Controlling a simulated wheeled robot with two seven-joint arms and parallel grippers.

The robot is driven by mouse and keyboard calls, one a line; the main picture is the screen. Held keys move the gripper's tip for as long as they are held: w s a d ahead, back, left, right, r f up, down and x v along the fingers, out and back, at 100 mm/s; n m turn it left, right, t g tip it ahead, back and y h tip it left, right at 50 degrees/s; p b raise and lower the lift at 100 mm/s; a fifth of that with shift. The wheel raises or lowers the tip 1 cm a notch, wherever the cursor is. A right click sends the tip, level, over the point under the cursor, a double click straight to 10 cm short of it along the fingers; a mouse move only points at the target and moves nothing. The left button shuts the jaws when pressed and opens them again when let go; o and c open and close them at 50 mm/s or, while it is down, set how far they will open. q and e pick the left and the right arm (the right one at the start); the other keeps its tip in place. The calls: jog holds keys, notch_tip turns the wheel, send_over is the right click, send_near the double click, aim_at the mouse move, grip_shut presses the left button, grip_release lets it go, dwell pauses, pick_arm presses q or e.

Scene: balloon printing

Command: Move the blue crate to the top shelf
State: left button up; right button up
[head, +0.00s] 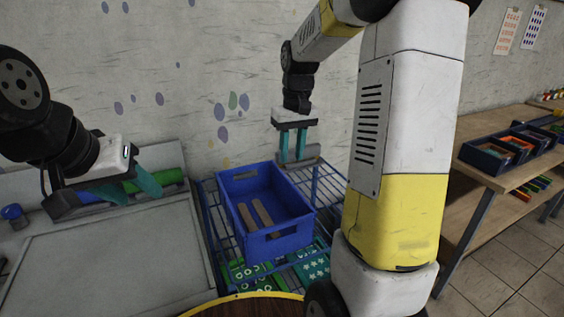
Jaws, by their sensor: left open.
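The blue crate (278,245) stands upright on a wire rack (327,186) in the middle of the head view. Two light brown strips (255,214) show inside it. My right gripper (293,160) points down at the crate's far right corner. Its two teal fingers stand apart with a gap between them; I cannot tell whether they touch the crate's rim. My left gripper (133,188) is open and empty at the left, above the grey worktop and apart from the crate.
Green patterned items (310,265) lie on the rack below the crate. A wooden table (490,178) with dark trays (487,156) is at right. My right arm hides the space between.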

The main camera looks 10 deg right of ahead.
jog(key=s+a+r+t, duration=0.1)
jog(key=s+r+t, duration=0.1)
jog(key=s, duration=0.5)
jog(key=s+a+r+m+t+y, duration=0.1)
jog(key=s+a+r, duration=0.1)
jog(key=s, duration=0.5)
jog(key=s+a+r+t, duration=0.1)
jog(key=s+r+t, duration=0.1)
jog(key=s, duration=0.5)
jog(key=shift+a+r+t+y, duration=0.3)
jog(key=shift+a+r, duration=0.1)
jog(key=shift+r, duration=0.5)
